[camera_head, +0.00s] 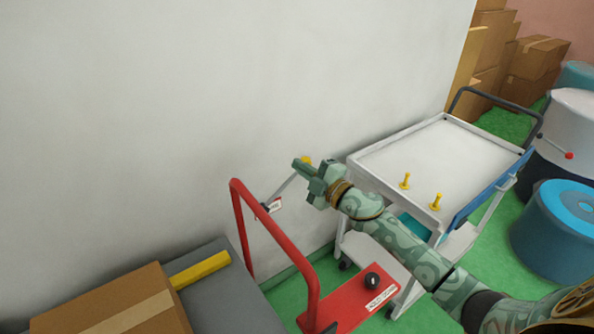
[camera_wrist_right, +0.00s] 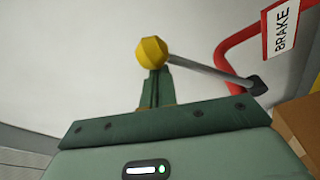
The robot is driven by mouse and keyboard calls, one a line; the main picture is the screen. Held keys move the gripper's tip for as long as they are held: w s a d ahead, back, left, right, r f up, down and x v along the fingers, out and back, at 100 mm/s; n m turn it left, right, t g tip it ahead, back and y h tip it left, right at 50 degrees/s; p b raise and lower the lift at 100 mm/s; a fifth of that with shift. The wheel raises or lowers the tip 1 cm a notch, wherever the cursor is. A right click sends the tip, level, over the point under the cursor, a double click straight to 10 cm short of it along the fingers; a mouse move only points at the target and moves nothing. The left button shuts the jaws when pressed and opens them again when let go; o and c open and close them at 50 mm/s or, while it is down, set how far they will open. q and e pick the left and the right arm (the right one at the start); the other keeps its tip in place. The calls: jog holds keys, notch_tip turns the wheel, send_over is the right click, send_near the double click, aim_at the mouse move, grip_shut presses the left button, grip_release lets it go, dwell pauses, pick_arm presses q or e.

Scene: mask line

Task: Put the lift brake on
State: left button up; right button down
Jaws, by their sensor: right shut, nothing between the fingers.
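The brake lever is a grey rod (camera_head: 285,187) with a yellow knob (camera_head: 306,159) at its end. It slants up to the right from its pivot on the red upright frame (camera_head: 250,188), beside a BRAKE tag (camera_head: 275,204). My right gripper (camera_head: 302,167) is shut and empty at the knob, partly covering it. In the right wrist view the yellow knob (camera_wrist_right: 151,53) shows just beyond the shut fingertips (camera_wrist_right: 156,72), with the rod (camera_wrist_right: 212,73) running right to its pivot. I cannot tell whether they touch. My left gripper is out of view.
The lift's red base (camera_head: 345,304) carries a black knob (camera_head: 372,281) and a label. A white cart (camera_head: 430,155) with yellow pegs stands right of it. A cardboard box (camera_head: 112,305) and a yellow bar (camera_head: 200,270) lie on the grey surface at left. A pale wall stands close behind.

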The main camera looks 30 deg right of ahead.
jog(key=shift+f, duration=0.1)
dwell(0.3)
notch_tip(320, 180, down, 15)
jog(key=d+m+t+h+b, duration=0.2)
jog(key=m+b, duration=0.4)
jog(key=m, duration=0.8)
jog(key=shift+d+m+h, duration=0.3)
jog(key=shift+d+m, duration=0.1)
jog(key=shift+f, duration=0.1)
notch_tip(320, 180, up, 4)
jog(key=p, duration=0.3)
jog(key=p+v, duration=0.1)
jog(key=v, duration=0.8)
jog(key=shift+a, duration=0.15)
